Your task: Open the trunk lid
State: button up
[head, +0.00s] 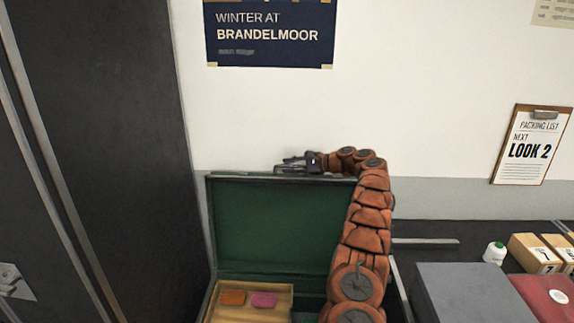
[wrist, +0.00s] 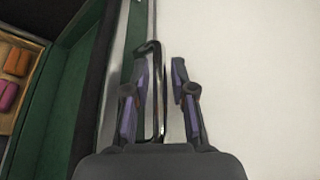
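The trunk lid (head: 285,225) stands raised, about upright, with its green lining facing me in the head view. Its green inside also shows at the left of the wrist view (wrist: 62,95). My gripper (head: 284,165) is at the lid's top edge. In the wrist view its fingers (wrist: 161,88) are apart. A thin dark metal loop handle (wrist: 157,100) lies between them, close to the left finger, with a gap to the right finger. I cannot tell whether the left finger touches it. The trunk's lower part is partly hidden by my arm.
A wooden tray (head: 213,300) in the trunk holds an orange and a pink item. A dark cabinet (head: 100,150) stands close at left. A grey box (head: 465,292), a red box (head: 540,298) and small numbered boxes are at right. The white wall is behind the lid.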

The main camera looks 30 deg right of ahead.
jog(key=shift+w+a+f, duration=0.2)
jog(key=shift+w+a, duration=0.1)
jog(key=shift+w, duration=0.15)
jog(key=shift+c, duration=0.4)
grip_shut()
